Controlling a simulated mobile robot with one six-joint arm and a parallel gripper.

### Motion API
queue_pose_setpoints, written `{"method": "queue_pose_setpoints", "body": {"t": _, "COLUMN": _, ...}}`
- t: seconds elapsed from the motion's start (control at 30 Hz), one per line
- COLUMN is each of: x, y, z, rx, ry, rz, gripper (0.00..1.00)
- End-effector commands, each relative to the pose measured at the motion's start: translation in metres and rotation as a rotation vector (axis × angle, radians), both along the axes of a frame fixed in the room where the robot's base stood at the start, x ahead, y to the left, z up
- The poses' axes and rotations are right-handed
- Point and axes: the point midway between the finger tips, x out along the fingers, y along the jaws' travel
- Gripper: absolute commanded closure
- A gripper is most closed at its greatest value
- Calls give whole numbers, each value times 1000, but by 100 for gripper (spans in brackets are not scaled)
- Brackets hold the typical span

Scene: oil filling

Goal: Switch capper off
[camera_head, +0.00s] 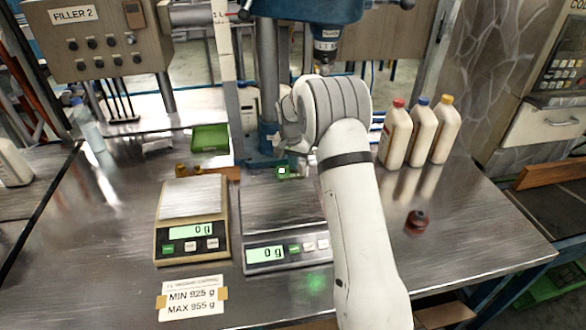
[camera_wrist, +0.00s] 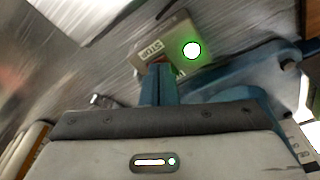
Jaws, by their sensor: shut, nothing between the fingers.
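The capper (camera_head: 326,42) is a blue machine on a column at the top centre of the head view, its head partly behind my arm. In the head view, a small green-lit box (camera_head: 283,171) stands at the column's foot. In the wrist view, this grey switch box (camera_wrist: 146,50) carries an upside-down "STOP" label and a glowing green light (camera_wrist: 191,50). My gripper (camera_wrist: 159,74) is shut and empty, its fingertips at the box's near edge beside the label. Whether they touch it I cannot tell. In the head view my arm hides the fingertips.
Two scales (camera_head: 192,225) (camera_head: 285,225) reading 0 g stand in front of the column. Three filled bottles (camera_head: 396,136) (camera_head: 422,136) (camera_head: 446,130) stand to the right, near a dark red cap (camera_head: 417,222). A green tray (camera_head: 210,138) lies to the left. The right front of the table is clear.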

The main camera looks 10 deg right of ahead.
Motion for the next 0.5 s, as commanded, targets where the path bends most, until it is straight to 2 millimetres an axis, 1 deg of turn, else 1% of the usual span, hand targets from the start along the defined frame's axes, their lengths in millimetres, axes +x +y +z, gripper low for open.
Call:
{"method": "queue_pose_setpoints", "body": {"t": 0.07, "x": 0, "y": 0, "z": -2, "rx": 0, "ry": 0, "rz": 0, "gripper": 100}}
{"method": "queue_pose_setpoints", "body": {"t": 0.23, "x": 0, "y": 0, "z": 3, "rx": 0, "ry": 0, "rz": 0, "gripper": 100}}
{"method": "queue_pose_setpoints", "body": {"t": 0.5, "x": 0, "y": 0, "z": 24, "rx": 0, "ry": 0, "rz": -1, "gripper": 100}}
